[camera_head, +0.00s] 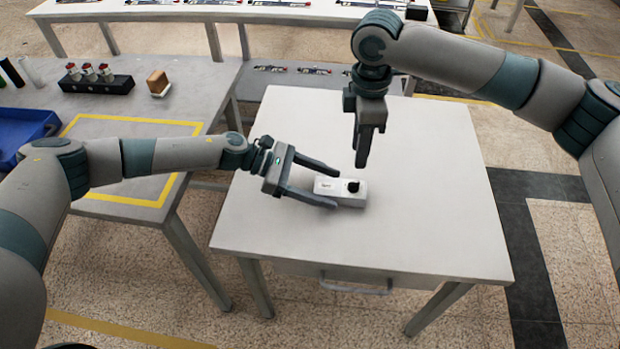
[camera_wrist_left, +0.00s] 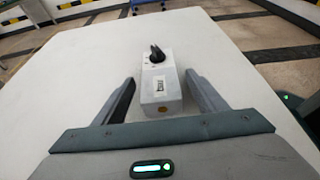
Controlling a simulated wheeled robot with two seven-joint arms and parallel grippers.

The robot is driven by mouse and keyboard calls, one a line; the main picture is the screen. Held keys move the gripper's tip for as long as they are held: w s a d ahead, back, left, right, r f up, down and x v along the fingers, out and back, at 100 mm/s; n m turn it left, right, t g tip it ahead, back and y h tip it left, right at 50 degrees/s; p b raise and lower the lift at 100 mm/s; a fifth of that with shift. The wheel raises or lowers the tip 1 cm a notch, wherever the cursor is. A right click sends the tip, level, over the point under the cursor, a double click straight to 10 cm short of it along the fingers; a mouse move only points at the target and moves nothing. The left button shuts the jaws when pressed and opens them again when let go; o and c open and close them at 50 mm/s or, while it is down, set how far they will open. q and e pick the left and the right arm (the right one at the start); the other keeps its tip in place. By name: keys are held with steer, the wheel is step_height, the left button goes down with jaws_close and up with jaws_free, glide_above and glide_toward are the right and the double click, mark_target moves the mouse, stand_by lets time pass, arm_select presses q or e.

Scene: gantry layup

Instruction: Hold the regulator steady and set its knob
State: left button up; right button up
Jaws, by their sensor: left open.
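The regulator (camera_head: 328,186) is a small white-grey box lying on the light table (camera_head: 430,200), with a black knob (camera_head: 353,186) on top near its right end. In the left wrist view the regulator (camera_wrist_left: 160,88) shows a label, and its knob (camera_wrist_left: 155,54) is at the far end. My left gripper (camera_head: 336,189) is open, with one finger along each long side of the box. In the left wrist view there are gaps between the fingers (camera_wrist_left: 164,92) and the box. My right gripper (camera_head: 362,163) points down above and behind the box, apart from the knob; its finger gap is unclear.
The left bench holds a black block with red-topped parts (camera_head: 96,80), a brown-and-white block (camera_head: 158,83) and a blue tray (camera_head: 22,130). A yellow outline marks that bench. The light table is otherwise clear, with a handle (camera_head: 355,287) at its front.

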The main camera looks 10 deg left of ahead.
arm_select(q)
steer(key=shift+d+f, duration=0.25)
steer(key=shift+d, duration=0.35)
steer(key=c, duration=1.4)
arm_select(e)
steer(key=shift+o, duration=1.2)
step_height(320, 180, up, 2)
steer(key=m, duration=1.5)
steer(key=shift+r, duration=0.1)
